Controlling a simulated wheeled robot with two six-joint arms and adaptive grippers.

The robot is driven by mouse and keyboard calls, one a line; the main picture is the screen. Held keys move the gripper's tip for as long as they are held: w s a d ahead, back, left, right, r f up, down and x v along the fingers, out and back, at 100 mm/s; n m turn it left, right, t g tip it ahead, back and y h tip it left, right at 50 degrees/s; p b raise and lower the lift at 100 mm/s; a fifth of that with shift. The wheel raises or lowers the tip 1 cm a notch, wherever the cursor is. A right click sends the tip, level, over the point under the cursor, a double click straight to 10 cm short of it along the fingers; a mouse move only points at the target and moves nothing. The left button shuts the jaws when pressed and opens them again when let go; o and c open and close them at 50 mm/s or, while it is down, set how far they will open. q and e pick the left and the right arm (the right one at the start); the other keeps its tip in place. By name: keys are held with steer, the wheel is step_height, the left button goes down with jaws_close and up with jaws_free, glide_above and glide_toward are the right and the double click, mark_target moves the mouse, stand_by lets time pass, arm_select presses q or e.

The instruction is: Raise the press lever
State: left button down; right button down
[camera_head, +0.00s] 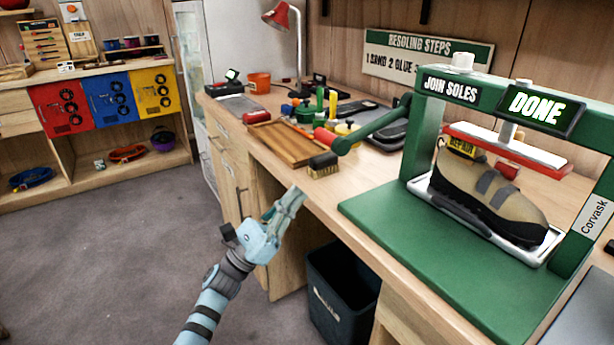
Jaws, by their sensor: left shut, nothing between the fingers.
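The green press (407,150) stands on the right of the workbench, with a lit sign reading "DONE". A tan and black shoe (485,190) sits on the press's tray, under a red and white pressing plate (500,140). I cannot tell whether the plate touches the shoe. My left gripper (299,193) is shut and empty by the bench's front edge, below and in front of the lever handle and apart from it. My right gripper is out of view.
A dark bin (342,285) stands under the bench. The floor (110,240) at left is clear.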

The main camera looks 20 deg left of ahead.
arm_select(q)
steer(key=x, duration=0.9)
steer(key=shift+w+r, duration=0.1)
steer(key=shift+p, duration=0.35)
